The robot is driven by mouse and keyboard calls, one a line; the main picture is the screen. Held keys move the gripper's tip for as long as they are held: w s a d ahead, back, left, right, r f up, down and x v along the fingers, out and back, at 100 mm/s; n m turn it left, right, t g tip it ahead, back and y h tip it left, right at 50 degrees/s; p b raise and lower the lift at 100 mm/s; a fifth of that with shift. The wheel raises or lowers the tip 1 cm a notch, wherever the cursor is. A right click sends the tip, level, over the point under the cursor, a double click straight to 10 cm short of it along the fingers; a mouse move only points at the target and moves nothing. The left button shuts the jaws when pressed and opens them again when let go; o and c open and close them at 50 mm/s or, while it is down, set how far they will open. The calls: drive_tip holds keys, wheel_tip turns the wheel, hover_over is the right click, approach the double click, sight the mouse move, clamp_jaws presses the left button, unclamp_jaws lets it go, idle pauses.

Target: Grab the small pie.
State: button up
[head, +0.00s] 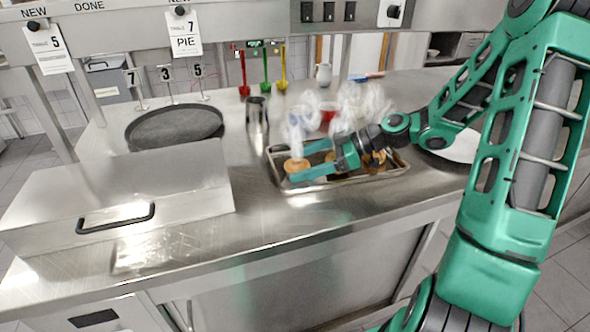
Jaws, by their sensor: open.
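A small golden-brown pie (296,165) sits at the left end of a shallow metal tray (338,185) on the steel counter. My gripper (297,161) is open, reaching in from the right, low over the tray. Its two green fingers point left, and the pie shows between their tips. I cannot tell whether either finger touches it. Other browned items (374,161) lie at the tray's right end, partly hidden by my gripper.
A closed metal box (150,190) with a black handle stands left of the tray. Behind are a dark round pan (175,125) and a metal cup (257,118). A white plate (462,148) is at right, partly behind my arm. The counter's front strip is clear.

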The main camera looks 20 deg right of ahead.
drive_tip(key=shift+c, duration=0.2)
drive_tip(key=c, duration=0.6)
drive_tip(key=shift+r, duration=0.15)
